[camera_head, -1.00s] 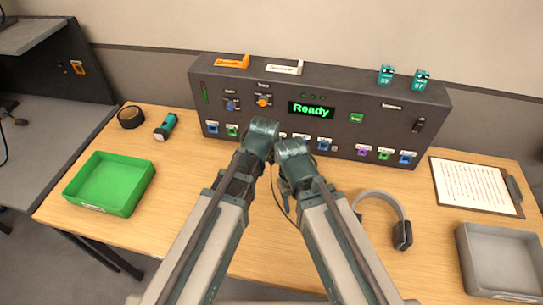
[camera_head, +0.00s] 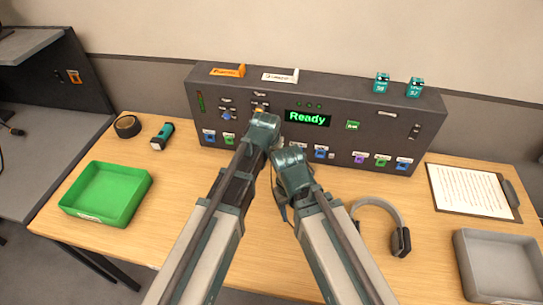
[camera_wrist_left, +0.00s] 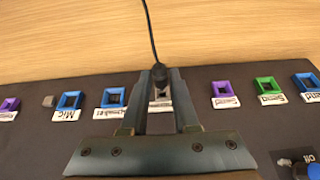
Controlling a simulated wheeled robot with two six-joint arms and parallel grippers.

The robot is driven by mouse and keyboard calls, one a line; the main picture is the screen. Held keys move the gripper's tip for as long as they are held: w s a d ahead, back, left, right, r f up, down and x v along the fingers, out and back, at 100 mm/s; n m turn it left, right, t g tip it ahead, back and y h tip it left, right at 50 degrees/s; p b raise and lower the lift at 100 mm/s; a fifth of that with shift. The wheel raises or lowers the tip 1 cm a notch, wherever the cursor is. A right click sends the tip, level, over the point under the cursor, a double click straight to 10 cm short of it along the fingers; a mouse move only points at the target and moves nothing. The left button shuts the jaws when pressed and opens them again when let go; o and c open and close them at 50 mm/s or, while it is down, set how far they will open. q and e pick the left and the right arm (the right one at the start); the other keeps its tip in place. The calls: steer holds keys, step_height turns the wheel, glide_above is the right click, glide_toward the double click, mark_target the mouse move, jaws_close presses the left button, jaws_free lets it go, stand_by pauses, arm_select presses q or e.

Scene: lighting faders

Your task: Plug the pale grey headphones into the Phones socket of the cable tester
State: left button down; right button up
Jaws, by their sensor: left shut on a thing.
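The cable tester (camera_head: 345,98) is a long dark box at the back of the table, its display reading "Ready". The pale grey headphones (camera_head: 383,205) lie on the table right of my arms. My left gripper (camera_wrist_left: 160,72) is at the tester's lower socket row, shut on the headphone plug at the end of a thin dark cable (camera_wrist_left: 150,30); the plug itself is mostly hidden. A socket with a white label (camera_wrist_left: 160,105) shows between the fingers; its label is unreadable, and I cannot tell whether the plug touches it. My right gripper's jaws are hidden behind its wrist (camera_head: 291,165).
Purple (camera_wrist_left: 223,88), green (camera_wrist_left: 267,86) and blue (camera_wrist_left: 115,97) sockets flank the fingers. A green tray (camera_head: 75,211), torch (camera_head: 162,135) and tape roll (camera_head: 127,126) are left. A clipboard (camera_head: 470,188) and grey tray (camera_head: 465,270) are right.

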arm_select(q)
steer(key=shift+w+d+r, duration=0.1)
steer(key=shift+w+d, duration=0.05)
steer(key=shift+w, duration=0.5)
steer(key=shift+w+d, duration=0.1)
steer(key=shift+w, duration=0.5)
stand_by(2.2)
steer(key=c, duration=0.6)
jaws_free()
steer(key=shift+s, duration=0.15)
arm_select(e)
steer(key=shift+r, duration=0.15)
arm_select(q)
steer(key=p+v, duration=1.2)
steer(key=v, duration=0.1)
steer(key=shift+r+p, duration=0.35)
steer(key=shift+p, duration=0.05)
arm_select(e)
step_height(320, 180, up, 12)
steer(key=shift+r, duration=0.25)
arm_select(q)
steer(key=shift+a, duration=0.1)
